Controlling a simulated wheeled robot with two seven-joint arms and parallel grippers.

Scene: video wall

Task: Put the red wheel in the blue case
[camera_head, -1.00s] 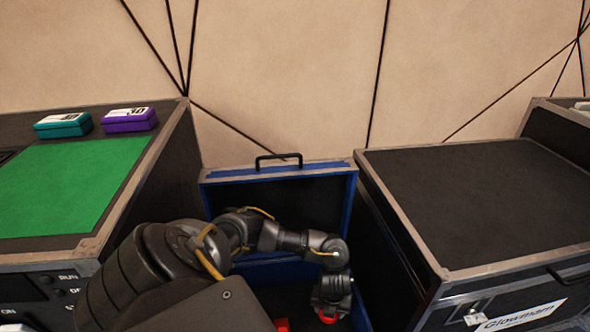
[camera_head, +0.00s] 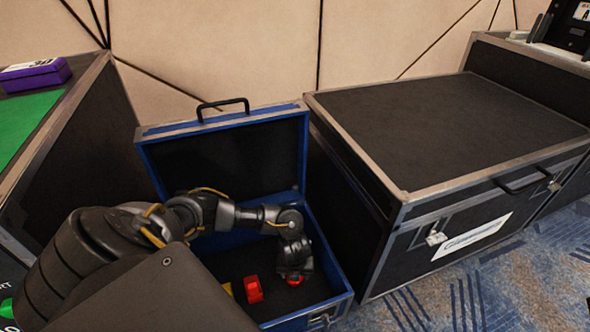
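The blue case (camera_head: 144,160) stands open on the floor, with its lid up at the back and a black handle on top. My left arm reaches in from the left, and my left gripper (camera_head: 294,270) points down inside the case, towards its right side. The red wheel (camera_head: 295,281) shows directly under the gripper, at the fingertips and mostly covered by them. The fingers are too small and dark to tell whether they are closed on it. My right gripper is out of view.
A red block-like object (camera_head: 253,289) and a partly hidden yellow object (camera_head: 227,289) lie in the case. A large black case (camera_head: 450,130) stands close on the right. A green-topped console with a purple box (camera_head: 35,75) is at the left.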

